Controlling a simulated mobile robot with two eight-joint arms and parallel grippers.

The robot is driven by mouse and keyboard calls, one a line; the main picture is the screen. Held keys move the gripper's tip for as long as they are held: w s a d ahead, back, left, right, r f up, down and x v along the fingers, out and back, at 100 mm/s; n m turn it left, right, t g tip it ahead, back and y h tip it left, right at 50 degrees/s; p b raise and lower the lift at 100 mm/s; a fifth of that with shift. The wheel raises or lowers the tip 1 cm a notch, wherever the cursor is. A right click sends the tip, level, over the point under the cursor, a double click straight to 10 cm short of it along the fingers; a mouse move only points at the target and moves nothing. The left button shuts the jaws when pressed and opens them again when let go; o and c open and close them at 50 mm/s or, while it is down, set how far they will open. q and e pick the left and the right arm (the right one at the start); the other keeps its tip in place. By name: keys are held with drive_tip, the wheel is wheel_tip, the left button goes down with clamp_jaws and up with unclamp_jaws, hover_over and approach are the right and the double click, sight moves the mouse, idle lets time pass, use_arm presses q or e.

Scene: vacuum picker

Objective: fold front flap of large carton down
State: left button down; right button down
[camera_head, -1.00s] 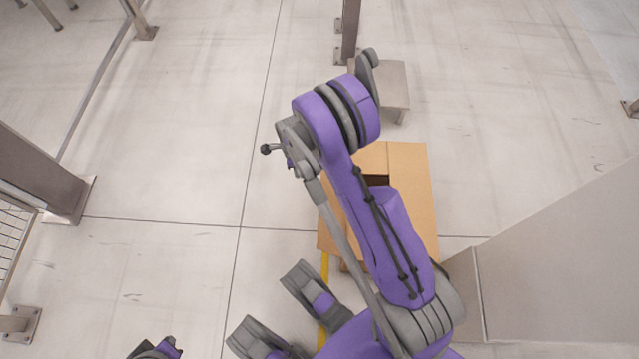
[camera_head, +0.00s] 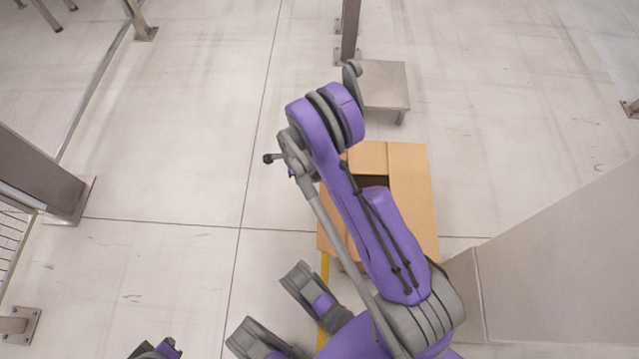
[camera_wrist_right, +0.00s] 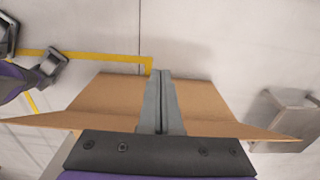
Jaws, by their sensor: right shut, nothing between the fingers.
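The large tan carton (camera_head: 412,190) stands on the floor right of centre in the head view, partly hidden behind my right arm. A dark gap in its top shows beside the arm. In the right wrist view a broad carton panel (camera_wrist_right: 205,98) lies beyond the fingers, with a flap (camera_wrist_right: 45,120) slanting out at left and another (camera_wrist_right: 270,132) at right. The front flap's angle is hidden in the head view. My right gripper (camera_wrist_right: 160,75) is shut and empty, over the carton; I cannot tell whether it touches cardboard.
A low grey stand (camera_head: 385,85) is just beyond the carton. A large grey surface (camera_head: 560,260) rises at the right. A yellow floor line (camera_head: 324,270) runs beside the carton. Metal posts (camera_head: 40,175) stand at the left; the floor between is clear.

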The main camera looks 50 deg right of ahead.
drive_tip(key=shift+f, duration=0.5)
drive_tip(key=shift+s, duration=0.1)
drive_tip(key=shift+s+d, duration=0.6)
drive_tip(key=shift+s, duration=0.1)
drive_tip(key=shift+s+d, duration=0.1)
drive_tip(key=shift+s+d+r, duration=0.1)
drive_tip(key=shift+s+d, duration=1.25)
drive_tip(key=shift+s, duration=0.35)
drive_tip(key=shift+s+d, duration=1.35)
drive_tip(key=shift+s, duration=0.35)
drive_tip(key=shift+s+d+r, duration=0.1)
drive_tip(key=shift+s+d, duration=1.25)
drive_tip(key=shift+s, duration=0.35)
drive_tip(key=shift+s+d+f, duration=0.25)
drive_tip(key=shift+s+d, duration=0.65)
drive_tip(key=shift+s, duration=0.2)
drive_tip(key=shift+s+d+f, duration=0.2)
drive_tip(key=shift+s+d, duration=0.65)
drive_tip(key=shift+s, duration=0.2)
